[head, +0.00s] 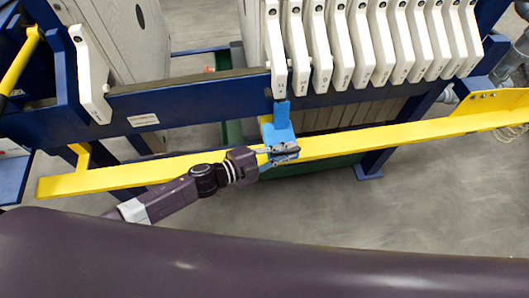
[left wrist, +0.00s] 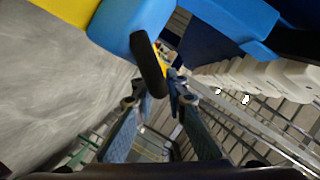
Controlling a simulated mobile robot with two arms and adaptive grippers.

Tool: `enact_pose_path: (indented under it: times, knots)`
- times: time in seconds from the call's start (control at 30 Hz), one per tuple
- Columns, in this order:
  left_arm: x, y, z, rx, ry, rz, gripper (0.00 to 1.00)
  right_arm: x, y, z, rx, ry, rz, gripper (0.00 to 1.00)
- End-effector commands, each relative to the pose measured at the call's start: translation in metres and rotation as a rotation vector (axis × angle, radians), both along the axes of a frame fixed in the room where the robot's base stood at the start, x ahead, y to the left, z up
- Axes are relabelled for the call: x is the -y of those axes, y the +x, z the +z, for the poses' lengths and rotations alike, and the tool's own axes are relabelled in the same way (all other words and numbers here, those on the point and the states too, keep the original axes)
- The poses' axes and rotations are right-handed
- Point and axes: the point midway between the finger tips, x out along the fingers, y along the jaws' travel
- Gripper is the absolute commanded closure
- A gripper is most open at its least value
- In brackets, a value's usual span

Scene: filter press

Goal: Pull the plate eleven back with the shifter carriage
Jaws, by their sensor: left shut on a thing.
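The blue shifter carriage (head: 277,133) sits on the yellow rail (head: 390,136), its upright finger just below the leftmost plate handle (head: 274,50) of the right-hand pack. That handle is probably plate eleven's; its number is too small to read surely. My left gripper (head: 288,152) is at the carriage's near side, shut on its black handle. In the left wrist view the blue carriage (left wrist: 132,28) and its black handle (left wrist: 150,66) show at the top, with the handle's lower end between my fingers. My right gripper is not in view.
Several white plate handles (head: 385,40) stand close together on the blue beam (head: 190,103) to the right. One lone handle (head: 90,75) stands far left, with a wide gap between. The yellow rail runs free left of the carriage, behind my left arm.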

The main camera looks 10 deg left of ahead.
Motion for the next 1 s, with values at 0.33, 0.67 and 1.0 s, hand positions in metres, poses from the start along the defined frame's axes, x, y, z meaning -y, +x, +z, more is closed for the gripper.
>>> enact_pose_path:
  times: [0.33, 0.67, 1.0]
  knots:
    - [0.068, 0.017, 0.000, 0.000, -0.004, -0.005, 1.00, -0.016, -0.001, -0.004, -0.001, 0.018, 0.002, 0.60]
    - [0.080, 0.021, 0.000, 0.000, -0.003, -0.003, 1.00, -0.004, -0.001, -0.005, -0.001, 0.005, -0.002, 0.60]
    - [0.080, 0.021, 0.000, 0.000, -0.002, -0.002, 0.77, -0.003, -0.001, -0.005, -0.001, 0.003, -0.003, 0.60]
